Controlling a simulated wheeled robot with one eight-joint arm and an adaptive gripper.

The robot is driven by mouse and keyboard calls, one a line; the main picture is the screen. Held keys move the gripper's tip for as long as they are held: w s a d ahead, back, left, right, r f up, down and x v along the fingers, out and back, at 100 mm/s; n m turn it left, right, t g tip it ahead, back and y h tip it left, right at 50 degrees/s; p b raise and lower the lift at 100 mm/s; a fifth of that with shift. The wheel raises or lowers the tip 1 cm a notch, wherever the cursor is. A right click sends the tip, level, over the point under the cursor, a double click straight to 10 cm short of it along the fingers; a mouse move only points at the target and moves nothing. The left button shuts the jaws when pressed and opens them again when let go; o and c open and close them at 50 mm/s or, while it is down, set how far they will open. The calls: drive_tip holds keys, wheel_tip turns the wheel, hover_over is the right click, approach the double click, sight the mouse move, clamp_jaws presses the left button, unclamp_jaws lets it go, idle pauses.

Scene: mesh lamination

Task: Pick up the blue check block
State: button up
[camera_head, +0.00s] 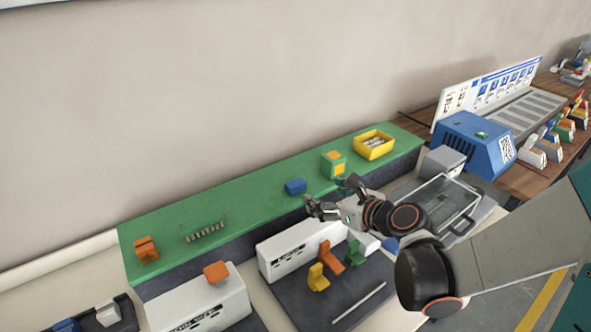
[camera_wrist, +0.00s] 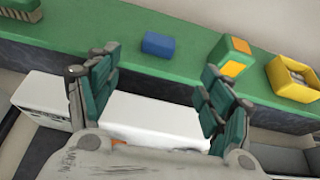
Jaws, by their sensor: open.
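The blue check block (camera_head: 295,186) is a small blue block lying on the green shelf top (camera_head: 255,190), left of the green and orange block. It also shows in the wrist view (camera_wrist: 158,45), on the green surface beyond the fingertips and between the two fingers in the picture. My gripper (camera_head: 328,196) is in front of the shelf, a little to the right of the blue block and apart from it. In the wrist view my gripper (camera_wrist: 155,85) has its fingers spread wide with nothing between them.
A green and orange block (camera_head: 333,165) and a yellow bin (camera_head: 373,145) stand right of the blue block. A white machine (camera_head: 290,250) with yellow, orange and green parts stands below the shelf.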

drive_tip(key=shift+w+a+f, duration=0.1)
drive_tip(key=shift+w+f, duration=0.1)
drive_tip(key=b, duration=0.2)
approach(296, 183)
drive_tip(key=shift+w+a+f+m, duration=0.15)
drive_tip(key=shift+w+a+f, duration=0.3)
drive_tip(key=shift+w, duration=0.15)
drive_tip(key=shift+w+a+f+m, duration=0.15)
drive_tip(key=shift+w+a+f, duration=0.3)
drive_tip(key=shift+w, duration=0.2)
drive_tip(key=shift+b+x, duration=1.35)
drive_tip(key=shift+x, duration=1.55)
drive_tip(key=shift+r, duration=0.3)
drive_tip(key=c, duration=1.2)
